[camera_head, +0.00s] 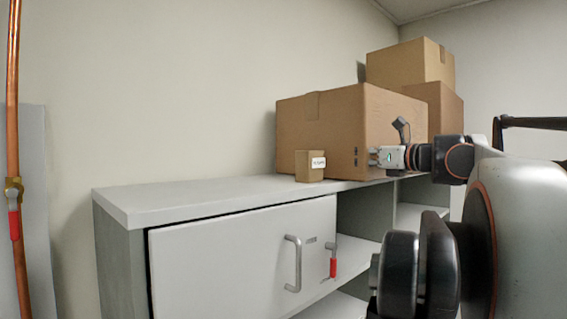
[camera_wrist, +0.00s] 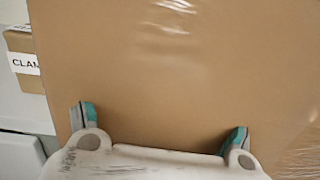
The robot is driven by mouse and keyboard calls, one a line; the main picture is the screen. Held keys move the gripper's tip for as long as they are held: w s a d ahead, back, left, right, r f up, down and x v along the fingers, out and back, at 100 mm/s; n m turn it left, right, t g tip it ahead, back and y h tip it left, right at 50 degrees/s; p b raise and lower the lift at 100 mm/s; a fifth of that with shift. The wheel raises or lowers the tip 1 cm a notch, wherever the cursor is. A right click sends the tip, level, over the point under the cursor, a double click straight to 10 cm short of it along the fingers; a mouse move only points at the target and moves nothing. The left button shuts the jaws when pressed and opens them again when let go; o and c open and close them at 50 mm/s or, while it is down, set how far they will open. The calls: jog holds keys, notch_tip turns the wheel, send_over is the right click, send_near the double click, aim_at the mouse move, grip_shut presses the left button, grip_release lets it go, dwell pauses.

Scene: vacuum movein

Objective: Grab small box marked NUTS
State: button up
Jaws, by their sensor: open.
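A small brown cardboard box (camera_head: 303,166) with a white label stands on the cabinet top, at its front edge. Its label is too small to read in the head view. In the wrist view a small box (camera_wrist: 22,43) shows at the left edge, with a label reading "CLAM" before it is cut off. I see no box with a readable NUTS mark. My gripper (camera_head: 372,157) is open and empty, to the right of the small box. In the wrist view its spread fingers (camera_wrist: 160,126) face the side of a large cardboard box.
The large cardboard box (camera_head: 335,120) stands behind the small one, with more boxes (camera_head: 402,63) stacked to the right. The grey cabinet (camera_head: 170,193) has a closed door and open shelves. Its top is clear at left. A copper pipe (camera_head: 12,90) runs up the far left.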

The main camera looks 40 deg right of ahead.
aim_at(346, 156)
jog(key=w+p, duration=0.1)
jog(key=w, duration=0.1)
jog(key=w+a+p, duration=0.1)
jog(key=w, duration=0.2)
jog(key=shift+w, duration=0.35)
jog(key=shift+s+d, duration=0.1)
jog(key=c, duration=1.3)
